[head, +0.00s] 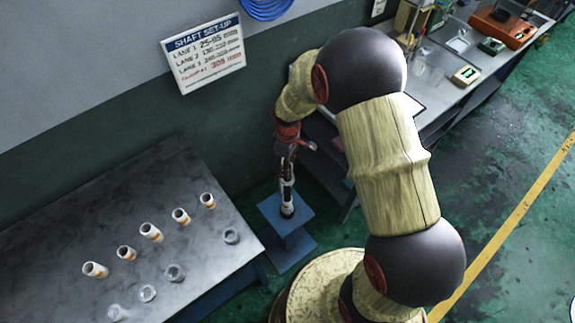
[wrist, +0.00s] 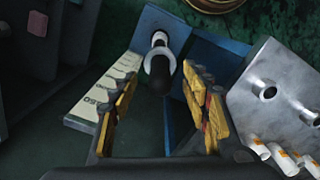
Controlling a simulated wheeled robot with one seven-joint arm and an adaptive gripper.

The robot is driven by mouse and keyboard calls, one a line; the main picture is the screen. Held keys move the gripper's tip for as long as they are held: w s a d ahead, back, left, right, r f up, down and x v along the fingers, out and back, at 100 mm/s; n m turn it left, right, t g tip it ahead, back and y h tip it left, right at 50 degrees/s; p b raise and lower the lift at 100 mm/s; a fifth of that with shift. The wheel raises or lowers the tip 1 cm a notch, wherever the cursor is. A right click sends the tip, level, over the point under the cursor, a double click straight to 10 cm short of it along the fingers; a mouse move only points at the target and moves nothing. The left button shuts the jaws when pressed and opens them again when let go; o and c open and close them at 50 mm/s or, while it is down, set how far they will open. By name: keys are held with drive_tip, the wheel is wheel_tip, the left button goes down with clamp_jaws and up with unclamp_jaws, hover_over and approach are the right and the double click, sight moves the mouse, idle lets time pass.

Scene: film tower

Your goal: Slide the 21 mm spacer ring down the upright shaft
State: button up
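The upright shaft (wrist: 164,80) is dark and stands on a blue stand (head: 270,208); it also shows in the head view (head: 288,211). A pale ring (wrist: 158,64) is around the shaft, part way along it, with a second pale band (wrist: 159,39) nearer the base. I cannot read the ring's size. My gripper (wrist: 160,77) is open above the stand, one finger on each side of the shaft's near end. The pale ring lies just beyond the fingertips, and no finger visibly grips it. In the head view my gripper (head: 287,158) is small and partly hard to make out.
A grey table (head: 60,240) at left holds several white-and-orange tubes (head: 151,232) and several clear or grey rings (head: 176,272). A wall sign (head: 203,53) hangs behind. A workbench (head: 455,50) is at upper right. A pale marked strip (wrist: 103,93) lies beside the stand.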

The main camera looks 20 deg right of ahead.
drive_tip(key=o, duration=0.3)
drive_tip(key=shift+o, duration=0.2)
wheel_tip(320, 180, up, 12)
idle(0.6)
idle(0.7)
